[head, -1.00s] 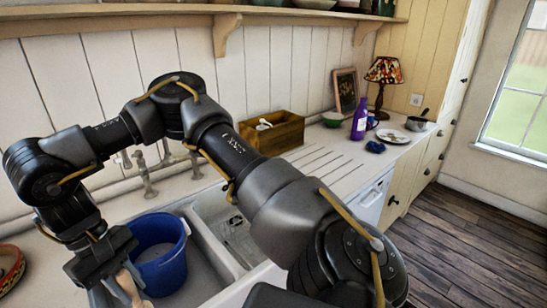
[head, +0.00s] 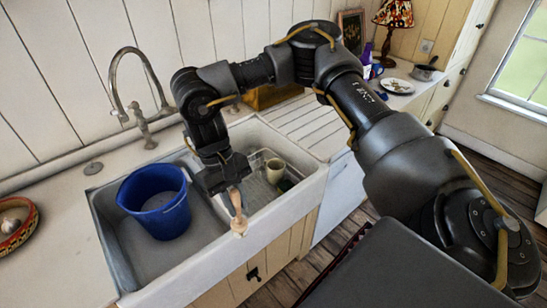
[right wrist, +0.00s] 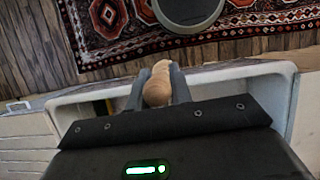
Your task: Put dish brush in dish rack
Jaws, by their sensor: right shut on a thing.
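The dish brush (head: 238,212) has a pale wooden handle and hangs down from my right gripper (head: 229,188), which is shut on it. In the right wrist view the rounded wooden end (right wrist: 157,90) sits between the two dark fingers (right wrist: 157,84). The gripper is above the sink, near the divider and front rim. The dish rack (head: 258,194) is in the right basin, to the right of the gripper and partly hidden by it; a cream cup (head: 275,170) stands in it. My left gripper is not in view.
A blue bucket (head: 156,203) stands in the left basin, with a curved tap (head: 143,120) behind. A patterned bowl (head: 15,222) is at the far left. The ribbed drainboard (head: 300,125) is clear in front. A patterned rug (right wrist: 100,40) lies on the floor.

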